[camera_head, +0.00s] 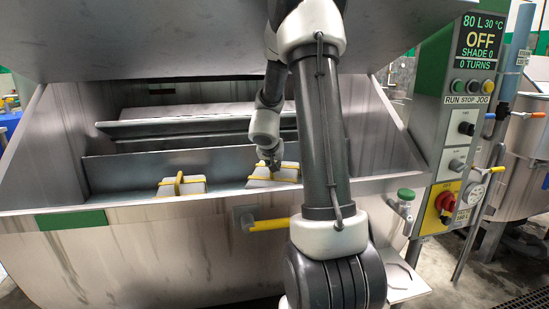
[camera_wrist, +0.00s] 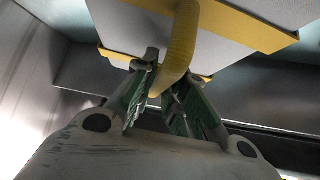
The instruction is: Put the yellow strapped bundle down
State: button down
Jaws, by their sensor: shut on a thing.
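My gripper (camera_head: 272,164) is at the right side of the open drum machine, at a pale bundle with yellow straps (camera_head: 262,175). In the wrist view, my gripper's fingers (camera_wrist: 165,88) are shut on the bundle's yellow strap loop (camera_wrist: 181,45). The pale body of this yellow strapped bundle (camera_wrist: 215,35) fills the top of that view, with yellow bands along its edges. A second pale bundle with a yellow strap (camera_head: 181,187) sits to the left, apart from the held one. I cannot tell whether the held bundle touches the surface under it.
The machine's steel front lip (camera_head: 140,207) runs below both bundles. A ribbed metal drum part (camera_head: 190,128) lies behind them, and a large steel cover (camera_head: 170,45) hangs above. A control panel (camera_head: 465,110) reading OFF stands at the right. Some room lies between the two bundles.

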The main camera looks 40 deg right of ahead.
jog(key=shift+f, duration=0.55)
jog(key=c, duration=1.5)
grip_release()
jog(key=shift+o, duration=0.2)
